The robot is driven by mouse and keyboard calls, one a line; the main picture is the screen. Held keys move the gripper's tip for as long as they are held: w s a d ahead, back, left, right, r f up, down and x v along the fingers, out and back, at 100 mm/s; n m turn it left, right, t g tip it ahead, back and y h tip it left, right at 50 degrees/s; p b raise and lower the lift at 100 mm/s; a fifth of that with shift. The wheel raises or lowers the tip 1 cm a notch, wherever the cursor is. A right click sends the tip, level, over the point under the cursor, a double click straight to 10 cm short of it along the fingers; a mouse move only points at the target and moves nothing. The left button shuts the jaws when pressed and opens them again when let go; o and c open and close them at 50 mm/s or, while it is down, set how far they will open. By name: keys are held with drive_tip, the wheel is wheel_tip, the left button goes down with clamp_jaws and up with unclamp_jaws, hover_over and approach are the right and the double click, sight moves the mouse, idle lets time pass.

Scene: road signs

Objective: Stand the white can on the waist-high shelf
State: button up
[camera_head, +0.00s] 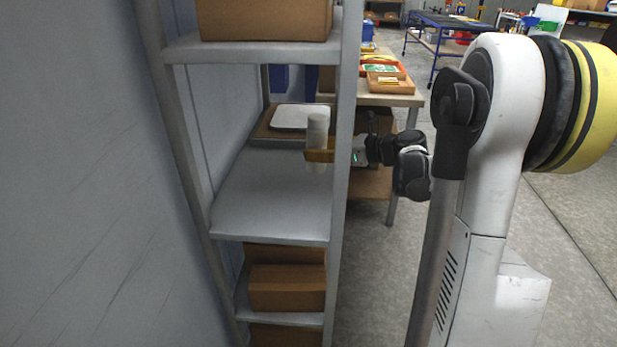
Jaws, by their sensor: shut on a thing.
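The white can (317,130) is upright above the right side of the waist-high shelf (265,200). My gripper (319,156) reaches in from the right, past the front post, and is shut around the can's lower half. The brown fingers cover part of the can. I cannot tell whether its base touches the shelf board.
A brown box with a pale tray (299,117) on it sits at the shelf's far end, close behind the can. The grey front post (346,120) stands beside my gripper. An upper shelf (250,50) holds a cardboard box. The shelf's near part is clear.

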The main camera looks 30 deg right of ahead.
sight(317, 169)
drive_tip(key=shift+s+a+f+b, duration=0.1)
drive_tip(key=shift+a+f+b, duration=0.05)
drive_tip(key=shift+a+f, duration=0.35)
drive_tip(key=shift+s+a+f+b, duration=0.15)
drive_tip(key=shift+a+f, duration=0.15)
drive_tip(key=shift+a, duration=0.3)
wheel_tip(317, 169, down, 4)
drive_tip(key=shift+w+r+b, duration=0.1)
drive_tip(key=shift+b, duration=1.05)
drive_tip(key=shift+r, duration=0.1)
drive_tip(key=o, duration=1)
drive_tip(key=shift+f, duration=0.2)
drive_tip(key=o, duration=0.4)
drive_tip(key=shift+c, duration=0.2)
